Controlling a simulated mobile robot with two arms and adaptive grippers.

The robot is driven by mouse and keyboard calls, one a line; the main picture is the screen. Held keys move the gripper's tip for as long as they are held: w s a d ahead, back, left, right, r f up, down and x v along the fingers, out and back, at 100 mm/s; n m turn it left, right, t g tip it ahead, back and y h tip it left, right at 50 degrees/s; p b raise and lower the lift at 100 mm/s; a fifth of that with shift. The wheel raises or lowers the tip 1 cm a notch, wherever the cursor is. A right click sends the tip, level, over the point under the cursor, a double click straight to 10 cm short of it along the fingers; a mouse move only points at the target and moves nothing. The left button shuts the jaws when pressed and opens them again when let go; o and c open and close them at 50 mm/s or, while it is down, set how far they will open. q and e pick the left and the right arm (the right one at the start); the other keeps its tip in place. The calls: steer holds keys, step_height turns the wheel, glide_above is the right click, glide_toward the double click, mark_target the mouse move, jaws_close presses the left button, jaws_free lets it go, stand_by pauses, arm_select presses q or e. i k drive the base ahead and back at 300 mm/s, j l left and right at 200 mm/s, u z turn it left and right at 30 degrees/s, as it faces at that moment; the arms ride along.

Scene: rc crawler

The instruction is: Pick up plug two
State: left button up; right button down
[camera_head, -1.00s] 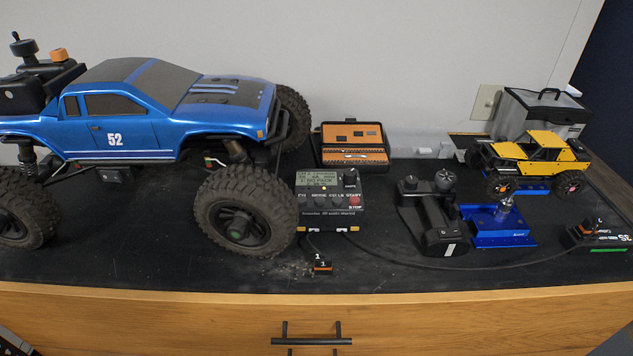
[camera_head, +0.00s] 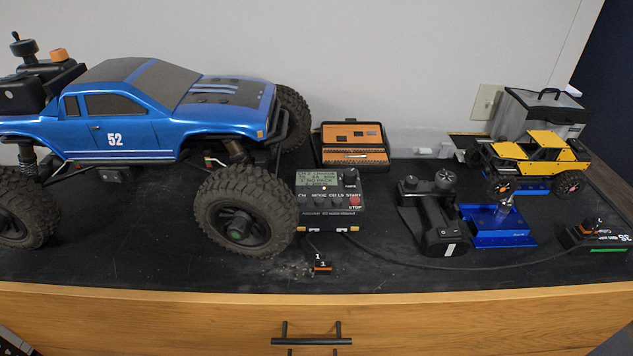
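A small black and orange plug (camera_head: 322,267) marked "1" lies on the black mat in front of the charger, on a short cable. A second orange and black plug (camera_head: 588,229) is at the far right, at the end of a long black cable; its mark is too small to read. It sits on or against a dark battery pack (camera_head: 608,242) with a green stripe; I cannot tell whether it is plugged in. The charger (camera_head: 330,200) has a lit screen and a red stop button. Neither of my grippers is in view.
A large blue truck (camera_head: 150,110) fills the left. A black transmitter (camera_head: 425,215), a blue stand (camera_head: 497,228) and a yellow crawler (camera_head: 535,160) stand right of the charger. An orange tool case (camera_head: 352,158) is behind it. The front mat strip is mostly clear.

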mark_target(584, 229)
steer(key=z, duration=1.55)
steer(key=i+l+u, duration=0.2)
steer(key=l+u, duration=0.15)
steer(key=l, duration=0.55)
steer(key=l+u, duration=0.4)
steer(key=l, duration=0.5)
